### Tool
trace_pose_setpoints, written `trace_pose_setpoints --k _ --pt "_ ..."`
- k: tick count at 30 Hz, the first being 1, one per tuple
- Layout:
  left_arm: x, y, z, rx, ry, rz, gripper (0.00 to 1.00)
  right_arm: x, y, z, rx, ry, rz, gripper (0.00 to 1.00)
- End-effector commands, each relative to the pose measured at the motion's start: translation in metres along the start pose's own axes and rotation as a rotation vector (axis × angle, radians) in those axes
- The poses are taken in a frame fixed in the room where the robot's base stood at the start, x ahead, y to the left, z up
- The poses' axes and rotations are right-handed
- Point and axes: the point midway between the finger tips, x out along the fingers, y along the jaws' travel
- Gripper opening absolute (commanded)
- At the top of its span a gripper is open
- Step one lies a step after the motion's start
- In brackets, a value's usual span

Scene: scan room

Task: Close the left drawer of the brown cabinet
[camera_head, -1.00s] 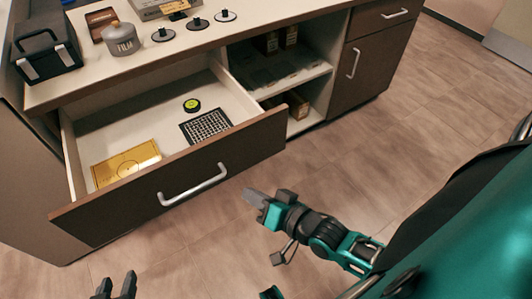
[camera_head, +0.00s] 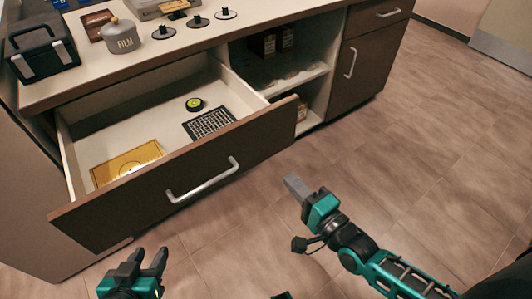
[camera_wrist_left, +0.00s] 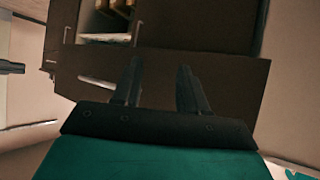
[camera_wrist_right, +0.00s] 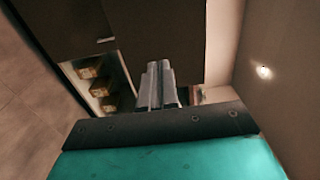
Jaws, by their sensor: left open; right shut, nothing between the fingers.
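The left drawer (camera_head: 120,206) of the brown cabinet (camera_head: 22,175) is pulled well out, its bar handle (camera_head: 203,181) on the front. Inside lie a yellow card (camera_head: 128,162), a black grid pad (camera_head: 209,124) and a small round green-and-black item (camera_head: 194,104). My left gripper (camera_head: 146,256) is open and empty, in front of and below the drawer front, apart from it. The drawer front also shows beyond its fingers in the left wrist view (camera_wrist_left: 235,85). My right gripper (camera_head: 294,184) is shut and empty, right of the drawer's front corner and apart from it.
On the countertop (camera_head: 95,72) stand a black case (camera_head: 40,50), a grey film canister (camera_head: 121,36) and several black discs. Right of the drawer are open shelves (camera_head: 285,80) with boxes, then a closed drawer and door (camera_head: 358,70). The floor in front is clear.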

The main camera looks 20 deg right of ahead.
Motion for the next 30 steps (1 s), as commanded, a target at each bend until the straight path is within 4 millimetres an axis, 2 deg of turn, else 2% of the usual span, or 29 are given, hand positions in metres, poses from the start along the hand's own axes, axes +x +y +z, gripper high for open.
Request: trace_pose_setpoints --k 1,9,15,21,30 --pt "0.001 0.0 0.004 -0.001 -0.002 0.001 0.43 0.012 0.0 0.0 0.0 0.001 -0.006 0.0" --pt "0.006 0.002 0.016 -0.008 -0.01 0.001 0.43 0.07 0.001 0.0 -0.001 0.0 -0.003 0.0" --pt "0.01 0.003 0.021 -0.014 -0.009 0.001 0.43 0.102 0.001 0.001 -0.001 0.0 -0.001 0.0" --pt "0.012 0.002 0.023 -0.015 -0.009 0.0 0.43 0.116 0.001 0.001 -0.002 -0.001 0.001 0.0" --pt "0.011 0.002 0.023 -0.013 -0.009 0.0 0.43 0.117 0.0 0.001 -0.002 -0.001 0.001 0.0"
